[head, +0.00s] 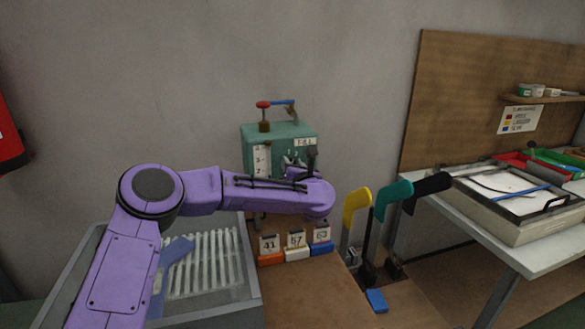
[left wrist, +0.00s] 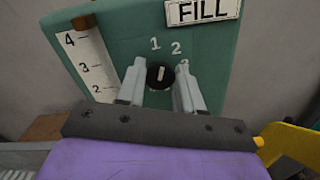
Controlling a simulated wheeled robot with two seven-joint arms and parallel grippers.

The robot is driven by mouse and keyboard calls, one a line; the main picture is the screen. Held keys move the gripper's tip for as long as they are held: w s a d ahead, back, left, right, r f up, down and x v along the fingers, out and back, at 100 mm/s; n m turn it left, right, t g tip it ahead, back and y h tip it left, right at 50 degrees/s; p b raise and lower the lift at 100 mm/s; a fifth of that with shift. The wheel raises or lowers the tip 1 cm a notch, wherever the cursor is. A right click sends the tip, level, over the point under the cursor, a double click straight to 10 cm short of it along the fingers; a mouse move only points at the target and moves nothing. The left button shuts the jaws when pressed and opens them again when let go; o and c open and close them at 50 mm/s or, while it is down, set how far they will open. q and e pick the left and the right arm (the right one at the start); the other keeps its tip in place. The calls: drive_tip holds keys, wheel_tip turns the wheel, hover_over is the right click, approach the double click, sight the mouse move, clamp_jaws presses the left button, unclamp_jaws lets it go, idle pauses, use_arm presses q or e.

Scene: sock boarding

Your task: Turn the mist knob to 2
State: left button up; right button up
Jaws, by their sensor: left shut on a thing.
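The mist knob (left wrist: 160,76) is a small black dial with a white pointer line, on the front of a green box (head: 262,132). In the left wrist view the digits 1 and 2 stand above it, and a third digit is partly hidden by a fingertip. The pointer stands nearly upright, toward the space around 1 and 2; its exact setting is hard to tell. My left gripper (left wrist: 160,72) is shut on the knob, one finger on each side. In the head view my left gripper (head: 300,164) is at the box front, and my purple arm hides the knob. My right gripper is out of view.
A FILL label (left wrist: 203,10) and a level scale (left wrist: 86,62) are on the box. A red and blue valve (head: 275,105) tops it. Numbered blocks (head: 296,253) stand below. Yellow, teal and black handles (head: 392,198) rise to the right, before a white table (head: 500,255).

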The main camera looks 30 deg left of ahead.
use_arm(q)
drive_tip(key=m, duration=0.4)
drive_tip(key=shift+d+m, duration=0.1)
drive_tip(key=shift+m, duration=0.3)
idle(0.4)
drive_tip(key=o, duration=1)
drive_tip(key=b+v, duration=0.2)
drive_tip(key=v, duration=0.8)
drive_tip(key=shift+s+d, duration=0.2)
